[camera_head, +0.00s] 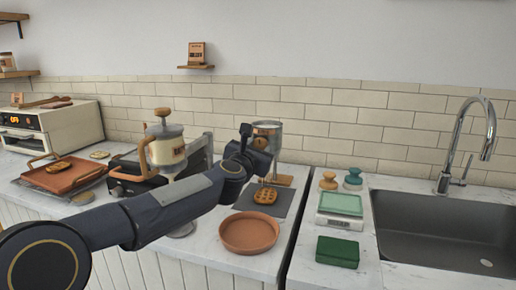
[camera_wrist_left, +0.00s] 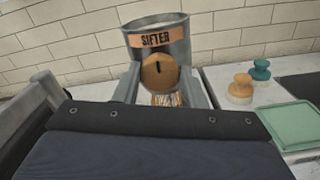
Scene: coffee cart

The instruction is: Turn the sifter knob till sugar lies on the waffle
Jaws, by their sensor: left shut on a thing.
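The metal sifter (camera_head: 270,127) stands at the back of the counter, and in the left wrist view the can (camera_wrist_left: 165,32) carries an orange SIFTER label. My left gripper (camera_head: 250,143) is at its front. In the wrist view its fingers are on both sides of the round tan knob (camera_wrist_left: 160,74), shut on it. The knob's dark mark points nearly upright. Pale streaks over brown show just below the knob; I cannot tell if they are falling sugar. The waffle (camera_head: 265,196) lies on a dark mat (camera_head: 287,203) below. Sugar on it cannot be made out. My right gripper is not in view.
A terracotta plate (camera_head: 249,232) stands in front of the mat. To the right are a scale (camera_head: 340,221), a green sponge (camera_head: 338,252), two tampers or stamps (camera_head: 328,181) and the sink (camera_head: 440,235). A batter dispenser (camera_head: 166,143) stands behind my left arm.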

